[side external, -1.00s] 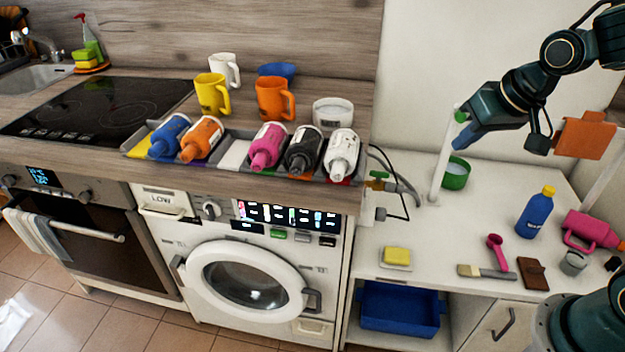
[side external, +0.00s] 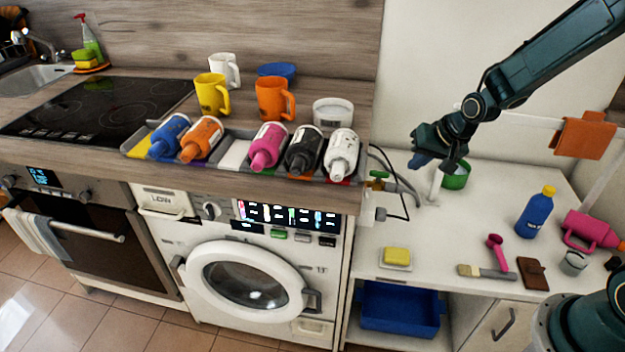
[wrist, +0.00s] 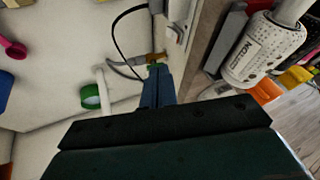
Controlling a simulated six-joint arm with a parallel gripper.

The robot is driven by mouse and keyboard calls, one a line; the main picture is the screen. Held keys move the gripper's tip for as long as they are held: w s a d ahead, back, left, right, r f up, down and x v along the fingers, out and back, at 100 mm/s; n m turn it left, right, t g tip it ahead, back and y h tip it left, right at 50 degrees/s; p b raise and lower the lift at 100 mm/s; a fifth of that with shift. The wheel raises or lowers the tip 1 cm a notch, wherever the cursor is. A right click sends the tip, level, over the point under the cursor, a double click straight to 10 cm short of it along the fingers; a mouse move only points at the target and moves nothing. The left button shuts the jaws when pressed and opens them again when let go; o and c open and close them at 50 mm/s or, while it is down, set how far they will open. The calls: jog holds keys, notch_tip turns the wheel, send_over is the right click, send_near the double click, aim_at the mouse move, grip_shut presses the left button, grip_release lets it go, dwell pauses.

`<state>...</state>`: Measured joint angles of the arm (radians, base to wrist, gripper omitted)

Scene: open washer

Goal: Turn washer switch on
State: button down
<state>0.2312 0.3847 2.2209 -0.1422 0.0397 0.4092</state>
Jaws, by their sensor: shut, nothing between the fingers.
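The white washer (side external: 190,250) stands under the wooden counter, its round door (side external: 246,284) closed. Its panel has a round knob (side external: 211,210), a lit display (side external: 287,215) and a row of small buttons, one of them green (side external: 278,234). I cannot tell which of these is the switch. My gripper (side external: 421,160) is shut and empty, above the white table to the right of the washer and apart from it. In the wrist view my gripper (wrist: 157,85) points toward the hose and tap beside the counter. The washer panel is not clearly visible there.
Several bottles lie in a tray on the counter edge, including a white one (side external: 343,155) at the right end. A grey hose (side external: 405,188), a black cable and a green-handled valve (side external: 377,178) are beside the washer.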

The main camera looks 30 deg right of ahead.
aim_at(366, 193)
jog(key=shift+m, duration=0.7)
jog(key=shift+w+d+f, duration=0.25)
jog(key=shift+w+f, duration=0.05)
jog(key=shift+f, duration=0.6)
jog(key=shift+w+d+f, duration=0.25)
jog(key=shift+w+f, duration=0.05)
jog(key=shift+f, duration=0.65)
jog(key=shift+w+d+f, duration=0.25)
jog(key=shift+w+f, duration=0.05)
jog(key=shift+f, duration=0.6)
jog(key=shift+f, duration=0.1)
jog(key=w+a+x, duration=0.1)
jog(key=a+x, duration=0.1)
jog(key=x, duration=1)
jog(key=shift+w+a, duration=0.25)
jog(key=shift+w, duration=0.05)
